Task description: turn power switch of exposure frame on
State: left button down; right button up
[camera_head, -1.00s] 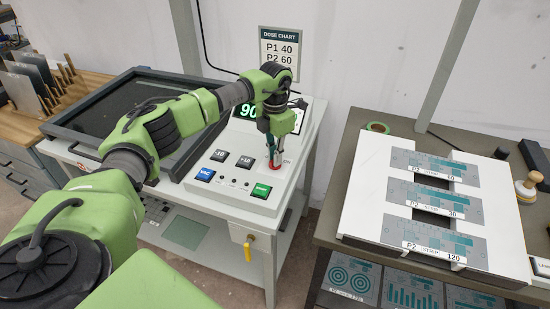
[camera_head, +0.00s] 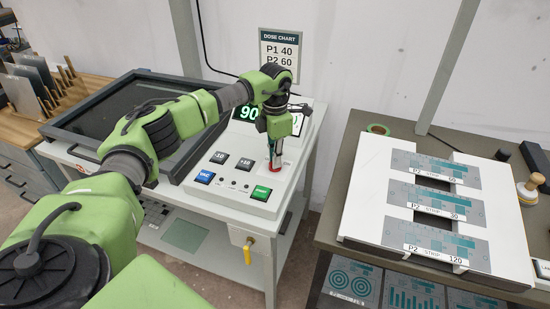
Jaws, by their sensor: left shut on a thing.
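The exposure frame (camera_head: 285,190) is a light console joined to a dark-framed glass bed (camera_head: 120,105). Its sloped panel carries buttons and a display with a lit green 90 (camera_head: 247,112). The power switch (camera_head: 273,169) is red and sits at the right of the panel. My left gripper (camera_head: 275,161) points down over it and is shut on it. The fingers hide most of the switch, so I cannot tell its position. My right gripper is out of view.
A blue VAC button (camera_head: 204,177) and a green START button (camera_head: 261,192) lie close to my left gripper. A dose chart (camera_head: 279,52) hangs behind. The table at right holds a white board with strips (camera_head: 364,190) and a stamp (camera_head: 528,187).

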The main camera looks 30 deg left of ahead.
pick_arm(q)
jog(key=c, duration=2.1)
grip_release()
jog(key=shift+c, duration=0.2)
notch_tip(320, 180, up, 12)
